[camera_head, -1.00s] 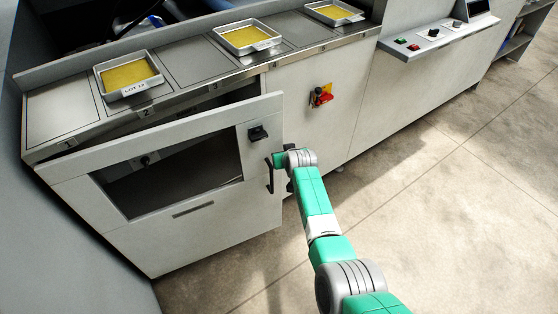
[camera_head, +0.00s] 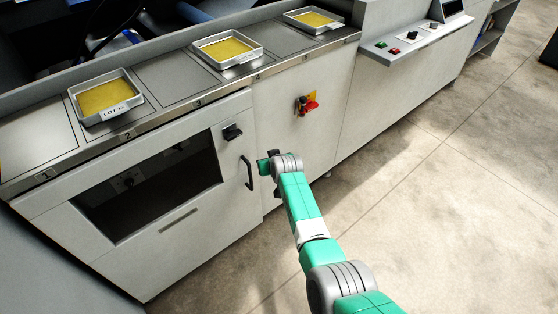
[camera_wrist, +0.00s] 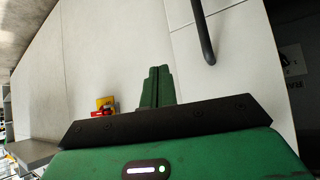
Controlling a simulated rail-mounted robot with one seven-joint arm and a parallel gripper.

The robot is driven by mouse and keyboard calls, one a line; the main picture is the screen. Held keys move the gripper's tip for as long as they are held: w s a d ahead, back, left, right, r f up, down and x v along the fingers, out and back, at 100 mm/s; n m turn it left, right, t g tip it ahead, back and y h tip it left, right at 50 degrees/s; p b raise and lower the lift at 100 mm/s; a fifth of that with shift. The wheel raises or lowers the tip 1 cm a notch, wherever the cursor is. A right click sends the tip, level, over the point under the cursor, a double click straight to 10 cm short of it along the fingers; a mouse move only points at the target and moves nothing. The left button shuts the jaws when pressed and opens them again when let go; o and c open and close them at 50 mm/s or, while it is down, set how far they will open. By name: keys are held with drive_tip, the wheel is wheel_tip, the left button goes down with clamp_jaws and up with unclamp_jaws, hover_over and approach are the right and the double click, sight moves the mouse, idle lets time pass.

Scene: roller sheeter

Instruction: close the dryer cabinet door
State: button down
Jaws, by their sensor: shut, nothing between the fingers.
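The dryer cabinet door (camera_head: 180,218) is a light grey panel with a dark window (camera_head: 155,185). In the head view it lies flush or nearly flush with the cabinet front; I see no clear gap along its edge. Its black vertical handle (camera_head: 249,172) is near the right edge, with a black latch knob (camera_head: 232,132) above. My gripper (camera_head: 265,163) is just right of the handle, apart from it. In the wrist view the green fingers (camera_wrist: 157,87) are together and empty, and the handle (camera_wrist: 203,32) shows at upper right, not between them.
A red and yellow switch (camera_head: 306,104) sits on the panel right of the door, and also shows in the wrist view (camera_wrist: 105,106). Trays of yellow material (camera_head: 105,97) stand on the worktop above. A control shelf (camera_head: 410,42) juts out further right. The floor in front is clear.

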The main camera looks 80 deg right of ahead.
drive_tip(key=s+a+r+p, duration=0.6)
drive_tip(key=s+a+p, duration=0.1)
drive_tip(key=shift+s+r, duration=0.4)
